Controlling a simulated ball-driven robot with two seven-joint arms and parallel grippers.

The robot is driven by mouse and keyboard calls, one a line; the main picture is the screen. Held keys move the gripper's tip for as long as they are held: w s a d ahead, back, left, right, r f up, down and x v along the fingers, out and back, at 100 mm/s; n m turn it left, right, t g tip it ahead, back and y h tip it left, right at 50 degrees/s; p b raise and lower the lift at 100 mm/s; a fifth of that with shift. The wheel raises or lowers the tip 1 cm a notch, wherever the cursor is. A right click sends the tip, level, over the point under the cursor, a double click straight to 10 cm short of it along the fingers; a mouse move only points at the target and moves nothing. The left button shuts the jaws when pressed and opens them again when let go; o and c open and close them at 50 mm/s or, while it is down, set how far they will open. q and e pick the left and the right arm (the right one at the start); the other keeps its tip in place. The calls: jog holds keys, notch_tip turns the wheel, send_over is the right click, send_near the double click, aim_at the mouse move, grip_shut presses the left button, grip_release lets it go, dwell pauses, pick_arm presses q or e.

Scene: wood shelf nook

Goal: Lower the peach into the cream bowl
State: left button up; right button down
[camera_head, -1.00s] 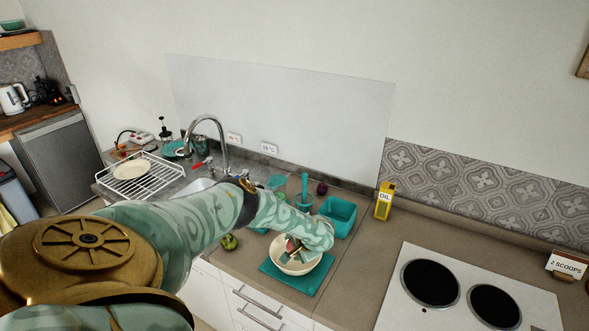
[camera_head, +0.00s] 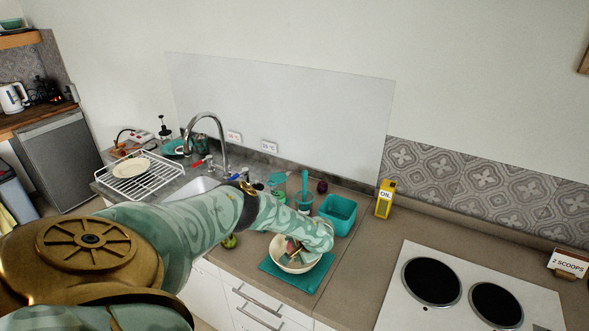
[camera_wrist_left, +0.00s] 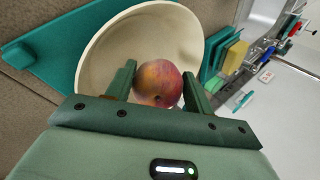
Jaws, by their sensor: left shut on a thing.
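The peach (camera_wrist_left: 158,84) is red and yellow and sits between the two fingers of my left gripper (camera_wrist_left: 160,86) in the left wrist view. The gripper is shut on it. The cream bowl (camera_wrist_left: 98,62) is around and behind the peach in that view; whether the peach touches the bowl I cannot tell. In the head view the cream bowl (camera_head: 283,258) stands on a teal mat (camera_head: 312,279), with my left gripper (camera_head: 290,248) over it. The peach is mostly hidden there. My right gripper is not in view.
A yellow oil carton (camera_head: 385,199) stands to the right. A green fruit (camera_head: 230,241) lies left of the bowl. Counter before the hob (camera_head: 431,284) is clear.

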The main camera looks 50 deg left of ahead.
pick_arm(q)
jog(key=shift+f+b, duration=0.35)
jog(key=shift+f, duration=0.2)
dwell(0.6)
jog(key=o, duration=1.1)
jog(key=shift+s+d, duration=0.1)
jog(key=shift+d+f, duration=0.15)
jog(key=p+v, duration=0.6)
jog(key=v, duration=1)
jog(key=shift+a+r, duration=0.3)
jog(key=shift+r, duration=0.15)
